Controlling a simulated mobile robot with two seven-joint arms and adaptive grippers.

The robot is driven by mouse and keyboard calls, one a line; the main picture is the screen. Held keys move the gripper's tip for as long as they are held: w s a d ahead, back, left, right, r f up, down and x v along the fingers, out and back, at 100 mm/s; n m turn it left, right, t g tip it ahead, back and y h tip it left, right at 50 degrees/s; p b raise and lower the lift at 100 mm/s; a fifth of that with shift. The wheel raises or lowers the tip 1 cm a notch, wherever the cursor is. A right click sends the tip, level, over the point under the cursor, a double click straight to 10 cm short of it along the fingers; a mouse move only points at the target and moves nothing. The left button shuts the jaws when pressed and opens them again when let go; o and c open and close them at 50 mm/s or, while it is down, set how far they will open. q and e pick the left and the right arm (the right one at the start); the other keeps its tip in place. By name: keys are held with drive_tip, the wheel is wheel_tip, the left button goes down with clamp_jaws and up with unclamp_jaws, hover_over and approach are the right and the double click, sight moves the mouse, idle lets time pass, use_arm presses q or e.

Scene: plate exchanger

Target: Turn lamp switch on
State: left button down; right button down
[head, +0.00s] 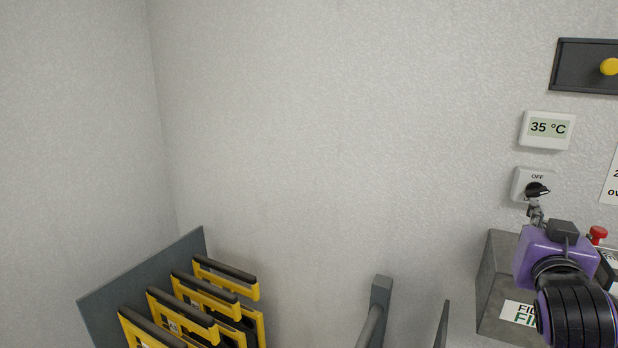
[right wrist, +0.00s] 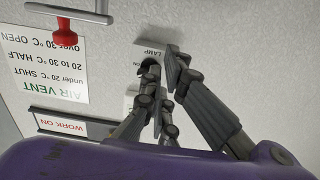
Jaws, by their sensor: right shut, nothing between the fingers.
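The white lamp switch (head: 520,184) is on the wall below the thermometer display, with "OFF" printed at its top. In the upside-down right wrist view its white plate (right wrist: 150,50) carries the word LAMP, and a dark knob sits between plate and fingers. My right gripper (head: 537,196) is directly in front of the switch's lower part and hides some of it. In the right wrist view its fingertips (right wrist: 164,74) are together at the switch, holding nothing. I cannot tell whether they touch the knob. My left gripper is not in view.
A display (head: 547,129) reads 35 °C. A dark panel with a yellow knob (head: 610,67) is above right. An AIR VENT sign (right wrist: 60,75) is beside the switch.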

sight(536, 191)
drive_tip(key=shift+s+d+f, duration=0.1)
drive_tip(key=shift+d, duration=0.1)
drive_tip(key=s+d+r+n, duration=0.2)
drive_tip(key=s+d+n, duration=0.1)
drive_tip(key=n, duration=0.9)
drive_tip(key=x, duration=0.6)
drive_tip(key=shift+w+d, duration=0.25)
drive_tip(key=shift+w, duration=0.1)
drive_tip(key=shift+s+r, duration=0.1)
drive_tip(key=shift+r, duration=0.2)
drive_tip(key=shift+r, duration=0.15)
drive_tip(key=shift+a+r, duration=0.1)
drive_tip(key=shift+r, duration=0.15)
drive_tip(key=shift+a+f, duration=0.1)
drive_tip(key=shift+f, duration=0.15)
